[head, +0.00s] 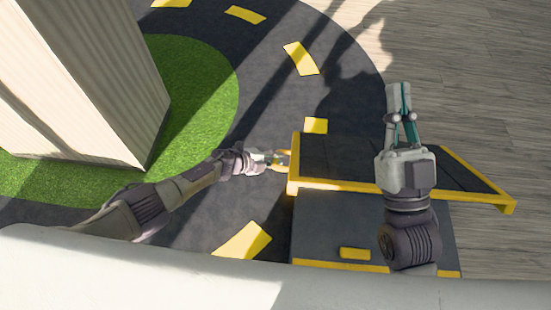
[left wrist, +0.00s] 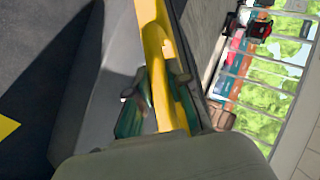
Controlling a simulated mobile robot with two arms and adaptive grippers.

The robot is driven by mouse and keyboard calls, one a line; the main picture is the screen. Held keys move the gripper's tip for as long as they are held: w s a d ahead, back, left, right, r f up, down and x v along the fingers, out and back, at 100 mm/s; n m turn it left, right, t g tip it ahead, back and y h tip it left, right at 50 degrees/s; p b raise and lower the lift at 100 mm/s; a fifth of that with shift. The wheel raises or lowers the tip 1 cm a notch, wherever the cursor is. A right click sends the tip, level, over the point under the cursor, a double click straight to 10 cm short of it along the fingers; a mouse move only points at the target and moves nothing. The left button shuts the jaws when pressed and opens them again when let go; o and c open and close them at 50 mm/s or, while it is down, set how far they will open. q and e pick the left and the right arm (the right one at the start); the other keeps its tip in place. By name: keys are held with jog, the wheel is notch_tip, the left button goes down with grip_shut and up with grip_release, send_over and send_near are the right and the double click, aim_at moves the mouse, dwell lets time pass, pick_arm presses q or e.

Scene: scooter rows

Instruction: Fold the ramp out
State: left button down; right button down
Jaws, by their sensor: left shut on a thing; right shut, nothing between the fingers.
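The ramp (head: 340,158) is a dark panel with yellow edges, at the right of centre in the head view. It stands tilted up at the far side of a lower dark panel (head: 325,220) with a yellow strip. My left gripper (head: 281,159) is shut on yellow trim at the ramp's left end. In the left wrist view, its green-padded fingers (left wrist: 158,103) are on either side of the yellow bar (left wrist: 153,35). My right gripper (head: 399,92) is shut and empty, pointing away above the ramp, and its arm hides part of both panels.
A pale ribbed block (head: 75,80) stands on a green patch (head: 205,85) at the left. A dark curved track (head: 270,65) with yellow marks runs around it. Wooden floor (head: 480,70) at the right looks clear. The left wrist view shows a distant window (left wrist: 275,70).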

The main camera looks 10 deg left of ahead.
pick_arm(q)
jog(key=shift+w+a+r, duration=0.1)
jog(key=shift+w+r, duration=0.1)
jog(key=shift+w, duration=0.1)
pick_arm(e)
notch_tip(320, 180, down, 22)
jog(key=m+g+h, duration=0.5)
jog(key=m, duration=1.8)
jog(key=s+a+f+m+g+h, duration=0.1)
jog(key=s+f+m+g, duration=0.25)
jog(key=f+m, duration=0.5)
jog(key=s+a+f+m+g+h, duration=0.1)
jog(key=s+f+m+g, duration=0.1)
jog(key=s+f+m, duration=0.5)
jog(key=r+x, duration=0.1)
jog(key=x, duration=1.2)
jog(key=shift+w+a, duration=0.15)
jog(key=shift+w, duration=0.3)
